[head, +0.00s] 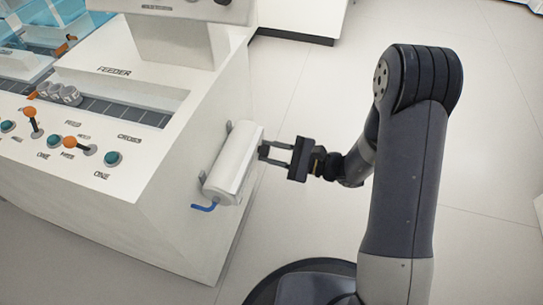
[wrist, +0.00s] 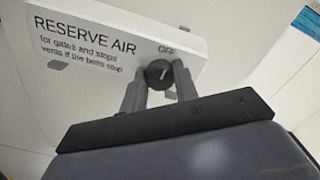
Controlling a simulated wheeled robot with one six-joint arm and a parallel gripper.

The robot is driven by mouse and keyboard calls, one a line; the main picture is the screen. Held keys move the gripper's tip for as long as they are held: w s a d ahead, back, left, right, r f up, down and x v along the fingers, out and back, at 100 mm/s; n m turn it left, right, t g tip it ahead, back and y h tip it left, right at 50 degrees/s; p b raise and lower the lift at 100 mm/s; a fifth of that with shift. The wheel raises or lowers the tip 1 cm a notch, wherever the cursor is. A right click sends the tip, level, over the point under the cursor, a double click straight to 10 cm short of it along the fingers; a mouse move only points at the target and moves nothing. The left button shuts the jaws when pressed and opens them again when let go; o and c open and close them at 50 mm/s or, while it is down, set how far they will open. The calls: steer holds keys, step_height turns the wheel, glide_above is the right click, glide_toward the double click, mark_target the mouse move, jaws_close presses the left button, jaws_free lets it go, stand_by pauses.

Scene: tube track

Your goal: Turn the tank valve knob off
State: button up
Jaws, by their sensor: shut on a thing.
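The reserve air tank (head: 234,163) is a white cylinder mounted on the side of the white machine, with a blue pipe at its lower end. In the wrist view its label plate (wrist: 95,75) reads "RESERVE AIR", with "OFF" printed above a small dark round valve knob (wrist: 158,74). The knob has a pale mark that looks tilted. My gripper (head: 265,154) reaches the tank from the right. In the wrist view my gripper's fingers (wrist: 157,85) are shut on the knob, one at each side.
Another white cabinet (head: 300,18) stands at the back. The floor (head: 300,85) around my arm is clear.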

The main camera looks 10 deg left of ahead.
steer(key=shift+n+b, duration=0.3)
steer(key=shift+n, duration=0.1)
steer(key=o, duration=1)
steer(key=shift+c, duration=0.2)
steer(key=shift+d, duration=0.1)
steer(key=d+p, duration=0.2)
steer(key=d, duration=0.8)
steer(key=shift+s+d, duration=0.35)
steer(key=shift+s, duration=0.1)
steer(key=a+b, duration=0.2)
steer(key=a, duration=0.9)
steer(key=shift+w, duration=0.45)
steer(key=shift+d, duration=0.15)
